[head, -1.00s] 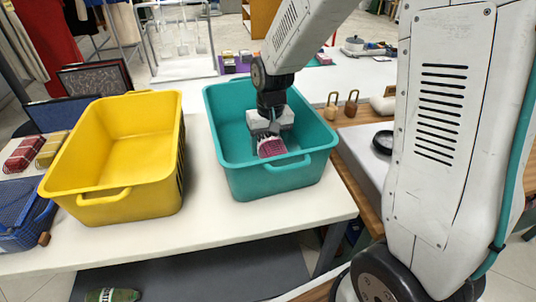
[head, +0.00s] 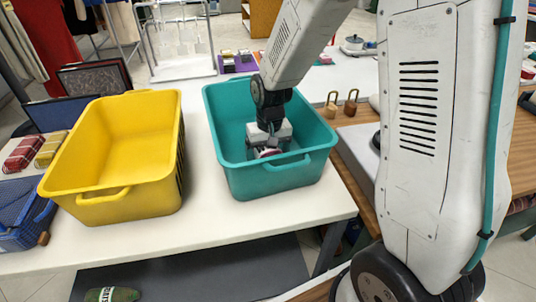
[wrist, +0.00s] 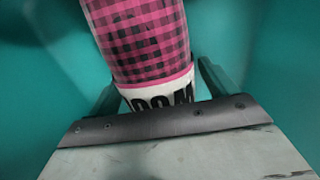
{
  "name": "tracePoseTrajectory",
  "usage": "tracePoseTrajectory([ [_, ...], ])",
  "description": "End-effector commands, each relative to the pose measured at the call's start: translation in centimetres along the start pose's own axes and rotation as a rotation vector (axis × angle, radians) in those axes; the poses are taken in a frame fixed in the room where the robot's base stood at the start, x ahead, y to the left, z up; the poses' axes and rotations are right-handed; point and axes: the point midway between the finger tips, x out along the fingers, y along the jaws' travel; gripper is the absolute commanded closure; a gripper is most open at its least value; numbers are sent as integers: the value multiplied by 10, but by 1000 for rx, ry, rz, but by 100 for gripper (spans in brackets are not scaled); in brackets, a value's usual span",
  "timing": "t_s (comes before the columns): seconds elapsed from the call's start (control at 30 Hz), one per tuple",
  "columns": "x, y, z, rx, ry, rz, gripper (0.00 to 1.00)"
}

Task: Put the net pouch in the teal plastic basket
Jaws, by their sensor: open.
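The teal plastic basket (head: 270,180) stands on the white table in the head view, and its teal walls fill the wrist view. My gripper (head: 268,152) reaches down inside it, its tips partly hidden by the front rim. The net pouch, a pink and black checked piece with a white lettered band, shows in the wrist view (wrist: 145,40) inside the basket. My open fingers (wrist: 157,90) stand on either side of its white end. In the head view only a small pinkish-white bit shows below the gripper. Contact with the basket floor is hidden.
A yellow basket (head: 120,145) stands empty to the left of the teal one. A blue basket (head: 22,212) and folded checked cloths (head: 24,152) lie at the far left. Two padlock-shaped items (head: 341,103) sit on the wooden surface to the right.

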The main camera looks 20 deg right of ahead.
Motion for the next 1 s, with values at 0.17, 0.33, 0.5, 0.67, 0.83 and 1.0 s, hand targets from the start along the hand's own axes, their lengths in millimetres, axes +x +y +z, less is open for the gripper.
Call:
tracePoseTrajectory([
  [0.17,-10,0,0,0,2,0,15],
  [0.33,-41,0,-1,1,6,-1,15],
  [0.5,-79,0,-1,1,5,-1,15],
  [0.67,-106,0,0,0,3,0,15],
  [0.83,-121,0,0,0,1,0,15],
  [1.0,-127,1,3,-1,3,0,15],
])
